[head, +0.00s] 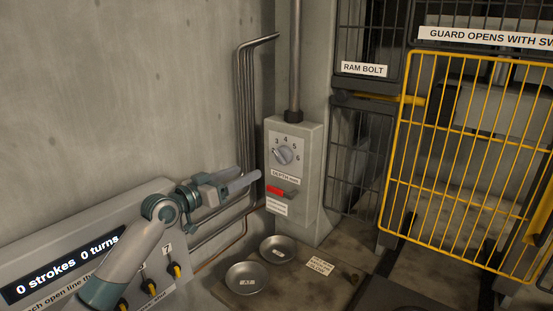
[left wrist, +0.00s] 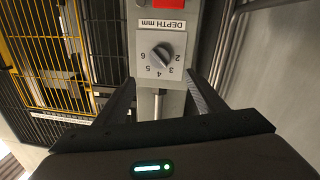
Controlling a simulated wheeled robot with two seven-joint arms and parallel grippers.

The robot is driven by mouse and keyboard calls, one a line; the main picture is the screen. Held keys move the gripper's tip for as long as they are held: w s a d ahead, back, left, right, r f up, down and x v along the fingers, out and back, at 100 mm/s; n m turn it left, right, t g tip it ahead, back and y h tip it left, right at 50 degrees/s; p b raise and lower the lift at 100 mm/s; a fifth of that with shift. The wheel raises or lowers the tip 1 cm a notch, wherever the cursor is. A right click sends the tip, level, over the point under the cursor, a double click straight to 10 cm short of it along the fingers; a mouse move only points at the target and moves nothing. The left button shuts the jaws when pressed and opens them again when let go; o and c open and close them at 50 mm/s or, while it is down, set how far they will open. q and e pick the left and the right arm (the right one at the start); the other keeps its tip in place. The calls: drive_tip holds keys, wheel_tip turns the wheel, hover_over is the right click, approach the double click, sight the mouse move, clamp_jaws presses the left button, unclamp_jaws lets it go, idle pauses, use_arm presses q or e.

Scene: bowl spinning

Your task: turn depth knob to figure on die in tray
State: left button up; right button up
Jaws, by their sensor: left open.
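My left gripper (head: 250,173) is open and empty, to the left of the box and apart from the knob. In the left wrist view its fingers (left wrist: 160,80) straddle the knob's line. My right gripper is out of view.
A red switch (head: 276,191) sits below the knob. A conduit (head: 294,60) rises from the box and bent pipes (head: 246,100) run along the wall. A yellow mesh guard (head: 465,160) stands at right. A sloping panel (head: 60,262) reading "0 strokes 0 turns" is at lower left.

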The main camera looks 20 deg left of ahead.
sight(278, 157)
use_arm(q)
drive_tip(key=b+x, duration=0.3)
drive_tip(key=x, duration=1.2)
drive_tip(key=c, duration=1.1)
